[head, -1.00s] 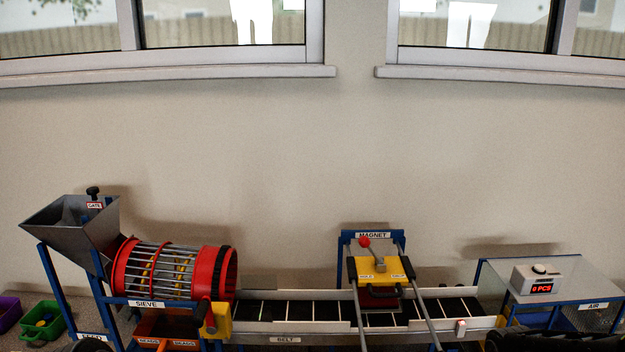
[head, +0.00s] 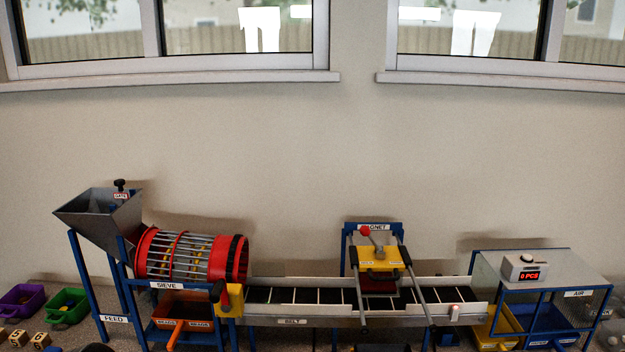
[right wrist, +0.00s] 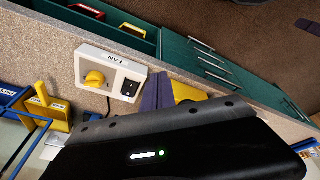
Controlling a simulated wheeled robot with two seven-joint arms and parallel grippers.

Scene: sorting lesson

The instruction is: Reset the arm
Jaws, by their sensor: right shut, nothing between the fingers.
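My right gripper (right wrist: 175,145) shows in the right wrist view as a black body with small lights across the bottom. Its jaws are shut with nothing held; the fingertips are hard to make out. Behind it is a white fan control box (right wrist: 108,78) with a yellow knob and a black switch. In the head view neither gripper can be made out clearly. My left gripper is not in view.
In the head view, a hopper (head: 100,215), red sieve drum (head: 192,255), belt (head: 300,297), yellow magnet carriage (head: 380,262) and air box (head: 540,275) line the wall. Purple (head: 22,298) and green (head: 68,305) bins stand left. The wrist view shows teal drawers (right wrist: 215,65).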

